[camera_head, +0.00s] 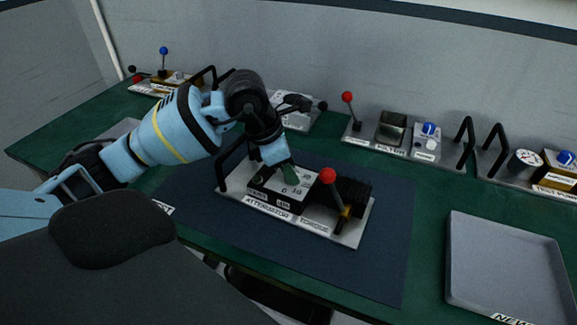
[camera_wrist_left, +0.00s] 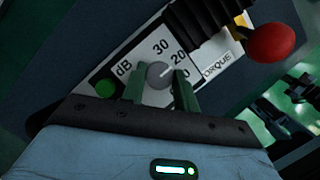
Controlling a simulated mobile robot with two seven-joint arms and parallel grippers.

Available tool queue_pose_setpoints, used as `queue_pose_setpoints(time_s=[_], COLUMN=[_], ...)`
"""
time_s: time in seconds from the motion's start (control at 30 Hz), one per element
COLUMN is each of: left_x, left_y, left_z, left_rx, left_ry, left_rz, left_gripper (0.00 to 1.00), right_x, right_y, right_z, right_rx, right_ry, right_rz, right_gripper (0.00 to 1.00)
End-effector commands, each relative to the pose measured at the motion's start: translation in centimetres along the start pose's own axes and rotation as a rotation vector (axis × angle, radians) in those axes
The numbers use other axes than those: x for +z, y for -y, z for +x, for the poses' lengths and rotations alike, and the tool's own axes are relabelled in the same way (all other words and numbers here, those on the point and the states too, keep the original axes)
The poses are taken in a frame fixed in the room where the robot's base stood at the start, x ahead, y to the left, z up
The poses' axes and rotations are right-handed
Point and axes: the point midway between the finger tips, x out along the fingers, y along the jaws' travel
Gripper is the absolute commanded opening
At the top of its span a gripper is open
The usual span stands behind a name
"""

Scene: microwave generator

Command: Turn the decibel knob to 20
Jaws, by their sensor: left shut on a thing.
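The attenuator module (camera_head: 350,232) stands on the dark blue mat in the head view, with its labels along the front edge. Its decibel knob (camera_wrist_left: 158,75) is a small grey round knob beside the "dB" mark. Its pale pointer line slants up and right, roughly towards the printed 20 (camera_wrist_left: 178,58). The 30 (camera_wrist_left: 160,47) is above, and the number below 20 is partly hidden by a finger. My left gripper (camera_head: 286,173) reaches down from the left. Its green fingers (camera_wrist_left: 159,88) are shut on the knob, one on each side. The right gripper does not show.
A black handle is at the module's left. A grey tray (camera_head: 510,265) lies at right. Other modules line the back wall.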

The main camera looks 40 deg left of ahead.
Motion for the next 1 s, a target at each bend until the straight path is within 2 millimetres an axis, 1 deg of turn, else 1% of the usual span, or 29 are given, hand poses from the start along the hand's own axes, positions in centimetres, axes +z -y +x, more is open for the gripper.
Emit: queue_pose_setpoints(time_s=[0.1, 0.13, 0.3, 0.57, 0.67, 0.77, 1.0], left_x=[0.0, 0.0, 0.0, 0.0, 0.0, 0.1, 0.1], left_y=[0.0, 0.0, 0.0, 0.0, -0.1, -0.1, -0.1], left_z=[0.0, 0.0, 0.0, -0.1, -0.6, -1.8, -5.7], left_rx=[0.000, 0.000, 0.000, 0.000, 0.001, 0.003, 0.003], left_ry=[0.001, 0.001, 0.000, 0.000, 0.001, 0.003, 0.003], left_rz=[0.000, 0.001, 0.001, 0.001, 0.001, 0.002, 0.002], left_gripper=[0.07, 0.31, 0.52, 0.52, 0.52, 0.52, 0.52], right_x=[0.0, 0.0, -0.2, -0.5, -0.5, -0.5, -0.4], right_y=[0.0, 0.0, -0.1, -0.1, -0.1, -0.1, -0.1], right_z=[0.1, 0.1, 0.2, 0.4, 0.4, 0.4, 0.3], right_rx=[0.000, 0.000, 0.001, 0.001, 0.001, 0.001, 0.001], right_ry=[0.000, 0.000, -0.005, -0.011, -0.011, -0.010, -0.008], right_rz=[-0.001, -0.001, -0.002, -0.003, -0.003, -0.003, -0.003], right_gripper=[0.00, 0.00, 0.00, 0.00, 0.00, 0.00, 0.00])
